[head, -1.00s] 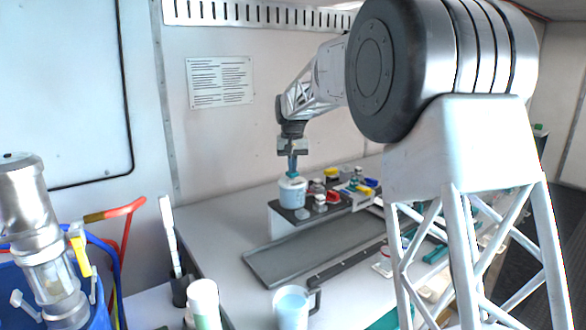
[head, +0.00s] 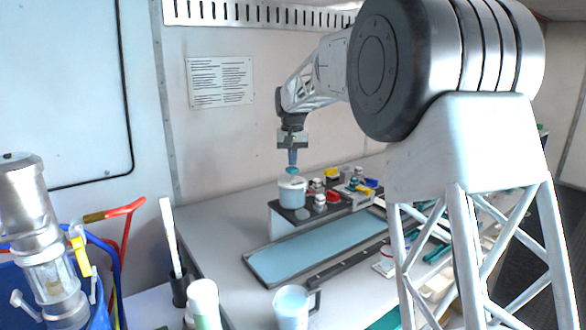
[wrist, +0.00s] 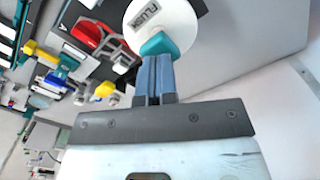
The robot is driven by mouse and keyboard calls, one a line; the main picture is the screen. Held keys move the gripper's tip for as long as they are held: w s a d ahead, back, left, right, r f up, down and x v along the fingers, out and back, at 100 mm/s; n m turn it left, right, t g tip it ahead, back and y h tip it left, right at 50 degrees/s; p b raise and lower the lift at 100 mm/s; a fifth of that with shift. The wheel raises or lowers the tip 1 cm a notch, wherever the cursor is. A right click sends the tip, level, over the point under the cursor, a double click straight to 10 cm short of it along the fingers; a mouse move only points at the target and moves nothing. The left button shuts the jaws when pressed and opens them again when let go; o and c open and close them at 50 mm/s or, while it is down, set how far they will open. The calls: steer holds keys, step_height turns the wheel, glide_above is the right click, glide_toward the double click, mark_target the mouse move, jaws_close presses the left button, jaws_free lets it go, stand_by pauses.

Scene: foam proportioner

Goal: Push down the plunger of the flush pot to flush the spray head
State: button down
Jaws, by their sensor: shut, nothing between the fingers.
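The flush pot (head: 291,193) is a pale blue pot with a white lid, standing on the dark raised shelf at the back. Its teal plunger knob (head: 292,171) stands up above the lid. The white lid, labelled FLUSH, shows in the wrist view (wrist: 165,17), with the teal knob (wrist: 158,45) at my fingertips. My gripper (head: 292,164) points straight down over the knob, fingers shut and empty. The fingertips are at the knob's top; I cannot tell whether they touch it. The spray head is not clearly identifiable.
Several small bottles and red, yellow and blue parts (head: 333,196) crowd the shelf right of the pot. A long shallow tray (head: 247,262) with a pale blue surface lies in front. A handled mug (head: 291,307) stands at the front. The wall is close behind.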

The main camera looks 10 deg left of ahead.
mark_target(294, 168)
steer(key=shift+r, duration=2.55)
steer(key=shift+d, duration=0.1)
steer(key=shift+s+d+r, duration=0.1)
steer(key=shift+s+d, duration=0.1)
steer(key=shift+s, duration=0.05)
steer(key=s+d+r+m+t, duration=0.1)
steer(key=s+d+m, duration=0.1)
steer(key=s+d, duration=2.3)
steer(key=s+d+f, duration=0.3)
steer(key=s+f, duration=0.2)
steer(key=s, duration=0.5)
steer(key=s+d+f+t, duration=0.1)
steer(key=s+d+f, duration=0.3)
steer(key=s, duration=0.6)
steer(key=s+d+f+m, duration=0.1)
steer(key=s+d+f, duration=0.2)
steer(key=s+f, duration=0.3)
steer(key=s, duration=0.5)
steer(key=shift+d+t, duration=0.15)
steer(key=shift+t, duration=0.15)
